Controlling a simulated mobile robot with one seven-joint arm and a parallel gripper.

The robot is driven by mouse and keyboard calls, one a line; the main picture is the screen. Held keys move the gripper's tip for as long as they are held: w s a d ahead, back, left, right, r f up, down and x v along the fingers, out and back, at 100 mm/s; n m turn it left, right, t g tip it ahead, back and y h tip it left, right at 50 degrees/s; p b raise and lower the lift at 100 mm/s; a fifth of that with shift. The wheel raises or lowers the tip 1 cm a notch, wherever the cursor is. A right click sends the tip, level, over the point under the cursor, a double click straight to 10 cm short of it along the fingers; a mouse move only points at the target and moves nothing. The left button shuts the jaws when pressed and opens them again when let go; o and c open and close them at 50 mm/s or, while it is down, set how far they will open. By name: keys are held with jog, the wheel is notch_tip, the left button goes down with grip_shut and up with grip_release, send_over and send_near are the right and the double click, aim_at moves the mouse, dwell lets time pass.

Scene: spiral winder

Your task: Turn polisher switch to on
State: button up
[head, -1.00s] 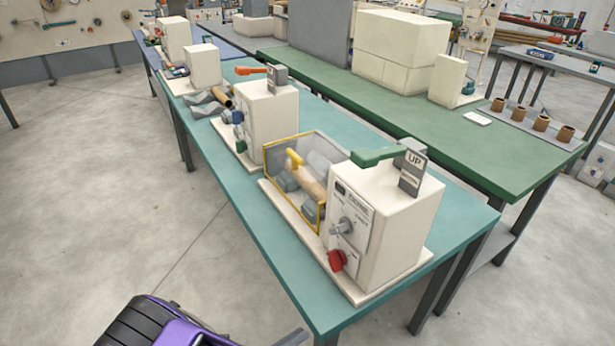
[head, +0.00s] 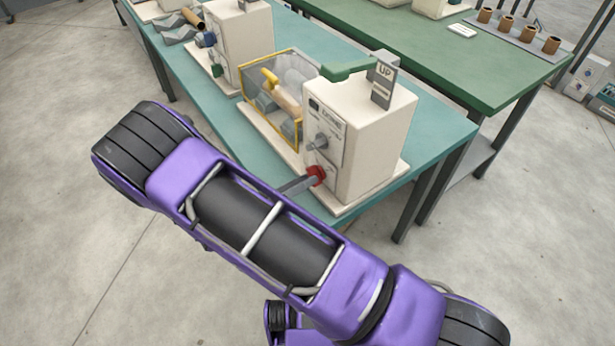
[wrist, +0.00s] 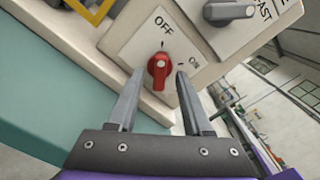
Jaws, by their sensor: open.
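The red switch knob (wrist: 160,70) sits on a white plate with OFF above it and ON to its upper right. The knob appears upright, toward OFF. It also shows low on the front of a cream machine (head: 362,140) in the head view, as a red knob (head: 317,176). My gripper (wrist: 158,76) is open, one finger on each side of the knob. A gap shows on both sides in the wrist view; contact is not clear. In the head view my arm hides most of the gripper, and only a grey finger (head: 297,185) shows beside the knob.
A grey selector knob (wrist: 230,11) is above the switch. The teal bench (head: 440,135) has bare surface at right.

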jog(key=shift+x, duration=0.85)
grip_shut()
